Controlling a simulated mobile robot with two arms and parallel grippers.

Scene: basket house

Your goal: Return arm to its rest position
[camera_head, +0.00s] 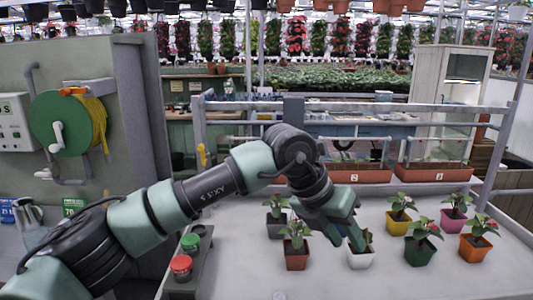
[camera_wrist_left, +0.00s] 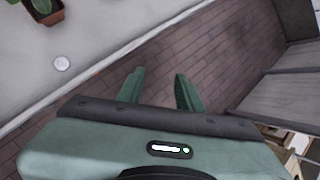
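My left arm (camera_head: 210,188) comes in from the left and reaches across the head view, bent at the elbow above the white table (camera_head: 225,270). My left gripper (camera_head: 350,228) hangs in front of the potted plants, with a white pot (camera_head: 360,258) partly behind its fingers. In the left wrist view my left gripper (camera_wrist_left: 159,76) has its two green fingers apart with nothing between them. Brick floor (camera_wrist_left: 225,55) shows beyond them. My right gripper is not in view.
Several potted plants stand on the table, including a green pot (camera_head: 418,252), an orange pot (camera_head: 475,248) and a terracotta pot (camera_head: 296,258). A hose reel (camera_head: 65,125) is on the left wall. The table's front is mostly clear.

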